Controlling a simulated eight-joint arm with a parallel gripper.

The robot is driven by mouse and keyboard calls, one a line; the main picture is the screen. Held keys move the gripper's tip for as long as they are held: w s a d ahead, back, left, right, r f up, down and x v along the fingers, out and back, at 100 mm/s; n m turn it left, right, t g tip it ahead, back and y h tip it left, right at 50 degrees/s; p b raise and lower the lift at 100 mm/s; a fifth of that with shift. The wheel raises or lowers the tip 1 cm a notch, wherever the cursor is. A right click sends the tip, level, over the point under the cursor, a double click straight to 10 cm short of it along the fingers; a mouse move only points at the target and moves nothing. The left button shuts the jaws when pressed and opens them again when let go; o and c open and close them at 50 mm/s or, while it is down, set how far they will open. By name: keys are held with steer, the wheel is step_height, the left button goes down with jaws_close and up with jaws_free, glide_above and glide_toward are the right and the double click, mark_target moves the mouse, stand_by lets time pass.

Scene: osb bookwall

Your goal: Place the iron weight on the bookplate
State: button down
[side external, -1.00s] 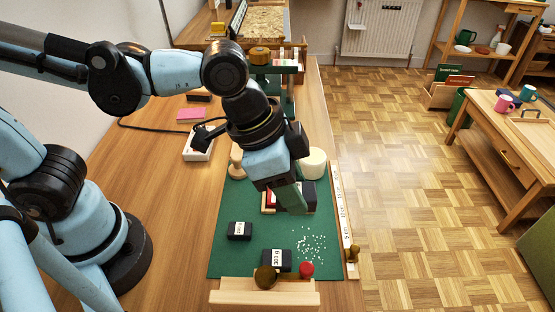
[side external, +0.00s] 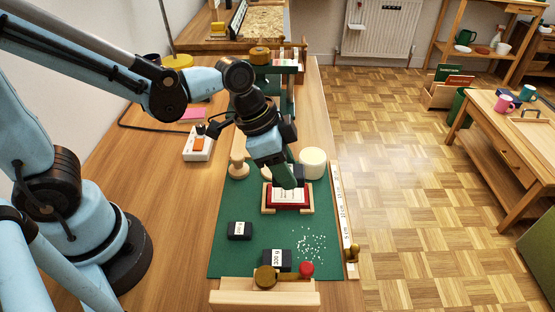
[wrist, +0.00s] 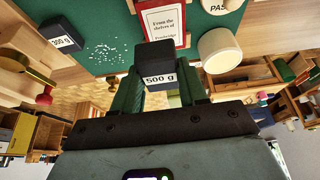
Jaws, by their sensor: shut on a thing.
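My gripper (side external: 288,178) is shut on a black block weight labelled 500 g (wrist: 154,62), which sits between the green fingers in the wrist view. The bookplate (side external: 291,195) is a white printed card on a red book, which rests in a light wooden cradle (side external: 268,209) on the green mat. In the wrist view the bookplate (wrist: 166,22) lies just beyond the weight, which covers its lower edge. The weight appears raised, at the far side of the bookplate. In the side view the gripper partly hides the weight and the card.
Two more black weights, one marked 300 g (side external: 277,260) and a smaller one (side external: 240,230), stand on the green mat (side external: 225,262). A cream cylinder (side external: 313,163) stands close right of the gripper. A wooden knobbed piece (side external: 238,165) is left. White grains (side external: 311,243) lie front right.

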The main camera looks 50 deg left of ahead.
mark_target(285, 193)
steer(key=shift+w+a+f, duration=0.4)
steer(key=shift+w+f, duration=0.05)
steer(key=shift+f, duration=1.9)
steer(key=shift+f, duration=0.1)
steer(key=c, duration=0.6)
jaws_free()
steer(key=shift+v, duration=6)
steer(key=a+n+t+y, duration=0.3)
steer(key=a+n+t, duration=0.1)
steer(key=a+n, duration=0.4)
steer(key=shift+s+a+n, duration=0.3)
steer(key=shift+s+n, duration=0.15)
steer(key=shift+n, duration=0.05)
